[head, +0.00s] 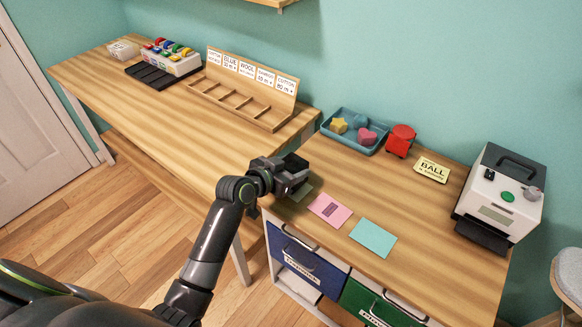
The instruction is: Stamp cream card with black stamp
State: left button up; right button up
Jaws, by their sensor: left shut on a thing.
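My left gripper (291,178) is over the left edge of the right-hand table, pointing down and shut on a dark thing that looks like the black stamp; the gripper hides most of it. Just below and right of the gripper lies a small dull, shaded card (302,192), partly covered; it may be the cream card, but its colour is hard to tell. A pink card (322,204) with a dark mark lies to its right, then a plain light-blue card (373,238). My right gripper is not in view.
A blue tray (354,146) holds a yellow star and a pink heart shape. Beside it are a red object (400,139), a pale-yellow "BALL" sign (432,170) and a white machine (507,190). A wooden labelled rack (243,88) stands on the left table. Blue and green drawers are below.

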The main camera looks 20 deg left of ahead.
pick_arm(q)
jog(key=shift+f+b, duration=0.35)
jog(key=shift+f, duration=0.1)
jog(key=shift+s+f, duration=0.1)
jog(key=shift+f, duration=0.3)
dwell(0.6)
notch_tip(320, 180, up, 6)
jog(key=p, duration=0.5)
jog(key=shift+r+p, duration=0.15)
jog(key=shift+p, duration=0.2)
